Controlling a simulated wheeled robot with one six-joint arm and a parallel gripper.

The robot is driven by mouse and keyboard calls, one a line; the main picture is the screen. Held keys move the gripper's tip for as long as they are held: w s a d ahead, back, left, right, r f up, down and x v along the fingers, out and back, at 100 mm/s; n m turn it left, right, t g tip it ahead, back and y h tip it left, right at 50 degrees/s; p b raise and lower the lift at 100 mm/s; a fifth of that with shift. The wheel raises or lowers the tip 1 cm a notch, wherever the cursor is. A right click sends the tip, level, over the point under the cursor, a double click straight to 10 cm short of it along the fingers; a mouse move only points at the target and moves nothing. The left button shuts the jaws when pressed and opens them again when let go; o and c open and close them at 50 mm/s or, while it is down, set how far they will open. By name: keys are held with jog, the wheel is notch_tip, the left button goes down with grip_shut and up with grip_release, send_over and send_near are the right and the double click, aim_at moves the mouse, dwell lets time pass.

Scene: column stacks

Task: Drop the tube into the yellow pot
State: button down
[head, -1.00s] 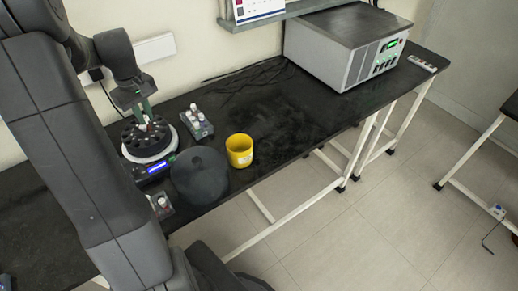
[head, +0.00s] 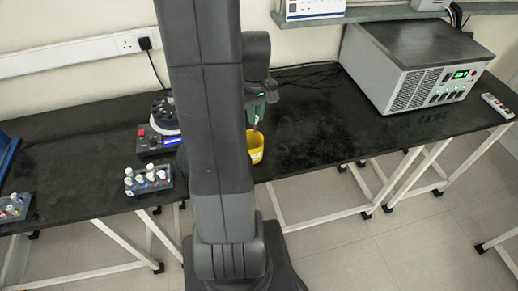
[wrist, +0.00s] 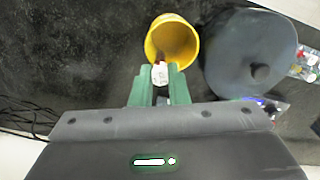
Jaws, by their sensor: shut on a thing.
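The yellow pot (head: 257,155) stands on the black bench, partly hidden behind my arm in the head view. In the wrist view the pot (wrist: 152,49) shows its open mouth just beyond my fingertips. My gripper (head: 258,108) has green fingers and hangs above the pot. In the wrist view my gripper (wrist: 160,84) is shut on the tube (wrist: 160,75), which has a white body and a dark reddish end. The tube's end overlaps the near rim of the pot in that view. I cannot tell its exact height over the pot.
A dark round lid (wrist: 240,50) lies right beside the pot in the wrist view. A centrifuge (head: 160,125) and a rack of vials (head: 148,180) are left of my arm. A grey instrument box (head: 415,75) stands at the right. The bench between pot and box is clear.

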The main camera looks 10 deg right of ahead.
aim_at(256, 127)
jog(key=shift+f+b, duration=1.95)
jog(key=shift+f, duration=0.75)
jog(key=c, duration=1.3)
grip_release()
notch_tip(256, 127, up, 14)
jog(key=shift+f, duration=0.1)
